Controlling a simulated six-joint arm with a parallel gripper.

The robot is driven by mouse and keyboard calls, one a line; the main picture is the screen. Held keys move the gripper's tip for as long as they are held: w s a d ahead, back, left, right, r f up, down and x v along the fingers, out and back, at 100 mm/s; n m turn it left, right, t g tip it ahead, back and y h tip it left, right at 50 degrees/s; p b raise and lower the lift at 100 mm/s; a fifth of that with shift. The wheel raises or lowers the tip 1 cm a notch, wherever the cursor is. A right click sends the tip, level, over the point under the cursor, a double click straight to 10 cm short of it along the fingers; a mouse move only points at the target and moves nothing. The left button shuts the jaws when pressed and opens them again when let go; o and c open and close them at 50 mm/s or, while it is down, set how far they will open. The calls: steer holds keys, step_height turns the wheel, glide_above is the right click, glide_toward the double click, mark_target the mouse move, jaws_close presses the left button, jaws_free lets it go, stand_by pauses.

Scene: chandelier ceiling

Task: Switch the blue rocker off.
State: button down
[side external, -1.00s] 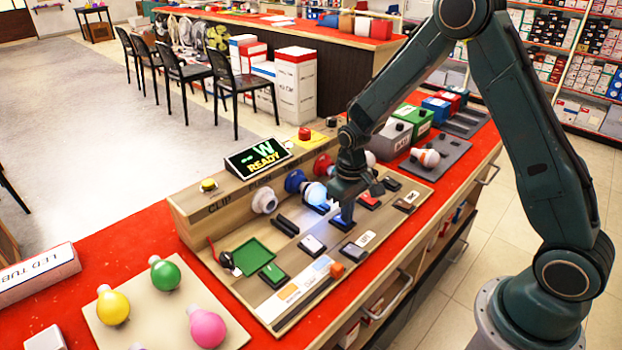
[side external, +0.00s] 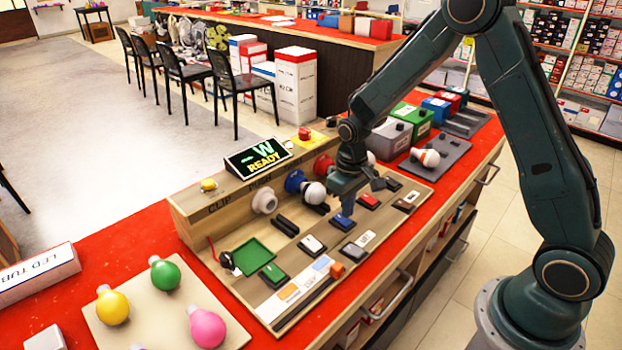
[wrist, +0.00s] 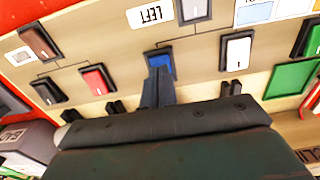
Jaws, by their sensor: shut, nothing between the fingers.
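The blue rocker (side external: 343,221) sits in a dark frame on the sloped wooden panel, among other rockers. In the wrist view the blue rocker (wrist: 164,66) shows just beyond my fingertips, which cover part of it. My gripper (side external: 348,212) is shut and empty, pointing down just above the blue rocker; whether it touches cannot be told. My gripper's fingers (wrist: 158,72) are together in the wrist view. The bulb (side external: 314,192) in the blue socket (side external: 295,181) is plain white, with no glow.
A white rocker (side external: 312,245) and a red rocker (side external: 368,201) flank the blue one closely. A green rocker (side external: 272,274) and green tray (side external: 250,257) are farther left. The display (side external: 259,157) reads "READY".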

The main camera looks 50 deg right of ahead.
mark_target(347, 222)
steer(key=shift+r, duration=2.55)
steer(key=s+a+r+t, duration=0.25)
steer(key=s+r, duration=0.65)
steer(key=r, duration=0.5)
steer(key=s+a+r+t, duration=0.1)
steer(key=s+r+t, duration=0.2)
steer(key=s, duration=1.1)
steer(key=shift+w+v, duration=0.3)
steer(key=shift+v, duration=1.05)
steer(key=shift+r, duration=0.15)
